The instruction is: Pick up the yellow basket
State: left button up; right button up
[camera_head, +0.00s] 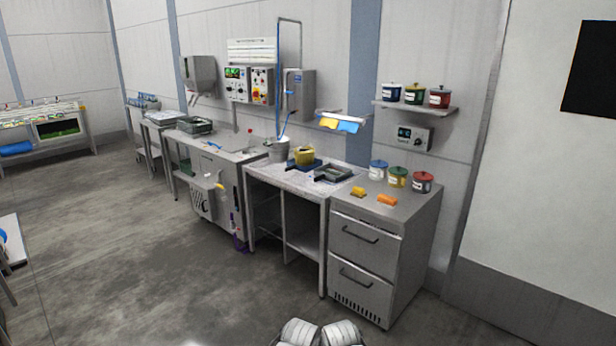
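A small yellow basket (304,155) sits on a dark blue base or tray (301,166) on the middle steel table, left of a dark grey tray. It is far from me and small in the picture, so its inside cannot be made out. Neither of my grippers shows; only pale rounded parts of my own body appear at the bottom edge.
A grey bucket (277,150) stands left of the basket and a dark grey tray (333,173) right of it. The steel drawer cabinet (383,235) holds lidded jars (398,177) and an orange block (387,200). The floor (150,260) in front is clear.

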aim_at(307, 159)
jog(key=i+u, duration=0.3)
jog(key=i, duration=0.2)
jog(key=i+u, duration=0.3)
jog(key=i, duration=0.2)
jog(key=i+j+z, duration=0.15)
jog(key=i+z, duration=0.15)
jog(key=i, duration=0.2)
jog(key=i+j+z, duration=0.3)
jog(key=i, duration=0.2)
jog(key=i+j+z, duration=0.3)
jog(key=i+j, duration=0.1)
jog(key=i, duration=0.05)
